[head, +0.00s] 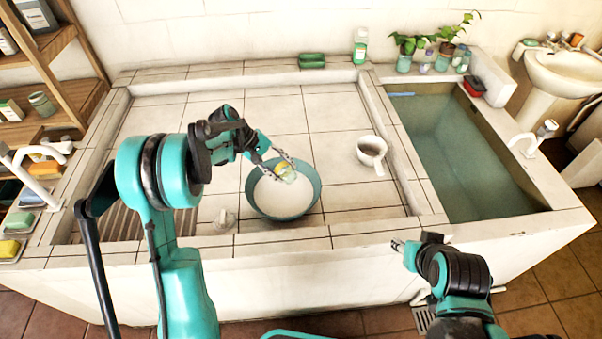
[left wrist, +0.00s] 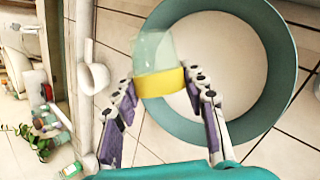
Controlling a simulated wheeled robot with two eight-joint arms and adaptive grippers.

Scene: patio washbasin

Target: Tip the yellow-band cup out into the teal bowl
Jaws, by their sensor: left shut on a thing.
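The teal bowl (head: 309,205) stands on the tiled basin floor near the front edge; its inside looks white. In the left wrist view the bowl (left wrist: 284,62) fills the upper right. The yellow-band cup (left wrist: 158,82) is clear with a yellow band, and my left gripper (left wrist: 160,88) is shut on it at the band. In the head view my left gripper (head: 277,170) holds the cup (head: 287,175) above the bowl. The cup looks tilted; whether anything is in it or pouring I cannot tell. My right gripper (head: 398,245) is at the front wall, its fingers too small to judge.
A white handled pot (head: 371,151) stands right of the bowl. A small clear object (head: 223,218) lies left of the bowl. A water-filled trough (head: 462,165) is at the right. A green soap dish (head: 311,61) and bottle (head: 360,46) are at the back. The tiles behind the bowl are clear.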

